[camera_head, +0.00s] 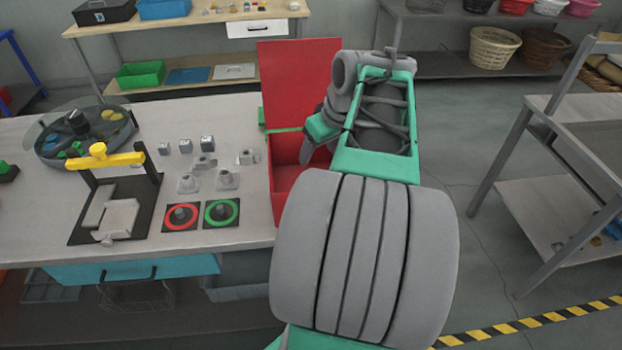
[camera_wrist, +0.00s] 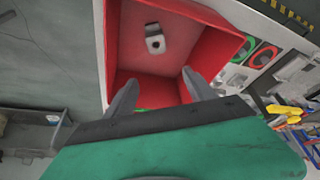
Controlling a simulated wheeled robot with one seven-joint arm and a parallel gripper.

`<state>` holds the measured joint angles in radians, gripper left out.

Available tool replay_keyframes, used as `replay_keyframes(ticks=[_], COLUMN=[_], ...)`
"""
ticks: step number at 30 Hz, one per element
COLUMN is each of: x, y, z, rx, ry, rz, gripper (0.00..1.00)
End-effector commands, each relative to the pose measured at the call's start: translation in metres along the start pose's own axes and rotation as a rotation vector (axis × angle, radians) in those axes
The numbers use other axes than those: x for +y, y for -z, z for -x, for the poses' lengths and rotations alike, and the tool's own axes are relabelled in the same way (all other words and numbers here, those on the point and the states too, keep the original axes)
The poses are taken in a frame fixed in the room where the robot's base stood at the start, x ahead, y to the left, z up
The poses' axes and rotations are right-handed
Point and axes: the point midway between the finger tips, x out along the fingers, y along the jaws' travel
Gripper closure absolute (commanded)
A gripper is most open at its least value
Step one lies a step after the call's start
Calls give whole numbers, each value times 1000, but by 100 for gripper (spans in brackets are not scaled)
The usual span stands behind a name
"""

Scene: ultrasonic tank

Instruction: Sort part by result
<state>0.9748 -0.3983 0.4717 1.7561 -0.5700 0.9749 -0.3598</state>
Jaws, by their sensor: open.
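A red bin (camera_head: 285,178) with its lid (camera_head: 298,80) raised stands at the right end of the worktable. In the wrist view, a small grey part with a dark hole (camera_wrist: 155,40) lies inside the red bin (camera_wrist: 117,45), apart from my fingers. My gripper (camera_wrist: 160,82) is open and empty over the bin, fingers spread. In the head view my arm hides much of the bin and the part inside. Several grey parts, one of them at the front (camera_head: 227,179), stand on the table. A red-ringed button (camera_head: 181,216) and a green-ringed button (camera_head: 221,212) sit in front of them.
A fixture with a yellow clamp (camera_head: 112,160) and a round tank-like dish (camera_head: 85,135) stand on the left of the worktable (camera_head: 235,125). Small grey blocks (camera_head: 185,146) form a row behind the parts. A shelf unit (camera_head: 545,150) stands at right, with open floor between.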

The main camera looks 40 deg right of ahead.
Motion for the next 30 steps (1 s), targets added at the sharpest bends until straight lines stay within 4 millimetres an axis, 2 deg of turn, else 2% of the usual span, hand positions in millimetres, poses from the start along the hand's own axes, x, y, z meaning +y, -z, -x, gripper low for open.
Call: replay_keyframes(ticks=[6,9,20,23,26,29,30], x=[2,1,0,-6,-38,-99,-126], y=[0,-1,-1,1,10,16,14], z=[48,60,63,61,48,28,19], rx=[1,0,0,-1,-6,-20,-28], ry=[-4,-3,-2,2,22,50,58], rz=[-2,-1,0,4,14,29,36], gripper=[37,37,37,37,37,37,37])
